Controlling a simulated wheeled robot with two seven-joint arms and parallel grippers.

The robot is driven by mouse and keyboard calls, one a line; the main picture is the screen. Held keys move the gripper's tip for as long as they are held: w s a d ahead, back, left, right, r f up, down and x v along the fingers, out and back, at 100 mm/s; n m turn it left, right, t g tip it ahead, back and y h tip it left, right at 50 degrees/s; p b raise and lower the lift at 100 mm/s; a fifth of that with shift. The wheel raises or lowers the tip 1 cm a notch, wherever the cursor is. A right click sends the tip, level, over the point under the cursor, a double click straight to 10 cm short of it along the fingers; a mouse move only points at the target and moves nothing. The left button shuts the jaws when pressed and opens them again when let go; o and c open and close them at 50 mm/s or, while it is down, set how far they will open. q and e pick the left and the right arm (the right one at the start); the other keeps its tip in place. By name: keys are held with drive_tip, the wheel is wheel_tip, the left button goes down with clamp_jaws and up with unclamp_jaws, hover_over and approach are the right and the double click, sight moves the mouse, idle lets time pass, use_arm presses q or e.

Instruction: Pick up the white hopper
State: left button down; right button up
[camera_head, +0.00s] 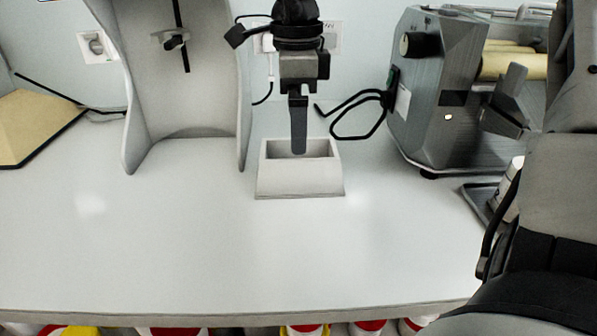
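The white hopper (300,182) is a pale, open-topped box with sloped sides. It stands upright on the white counter in the middle of the head view. A gripper, which I take to be my right, (298,148) points straight down over it from the top of the picture. Its fingertip overlaps the hopper's opening, in front of the inner back wall. Only one finger shows, as the fingers line up in this view, so its opening and any contact with the hopper cannot be told. My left gripper is not in view.
A grey machine with rollers (440,105) stands at the right, with a black cable beside it. A tall pale curved stand (185,100) is left of the hopper. A tan wedge (35,125) lies far left. The counter's front (220,260) is clear.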

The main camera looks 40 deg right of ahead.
sight(299, 166)
drive_tip(key=shift+d+f, duration=0.15)
drive_tip(key=shift+f, duration=1.4)
drive_tip(key=shift+d+f, duration=0.1)
drive_tip(key=shift+f, duration=1.45)
drive_tip(key=shift+r, duration=0.1)
drive_tip(key=c, duration=1.2)
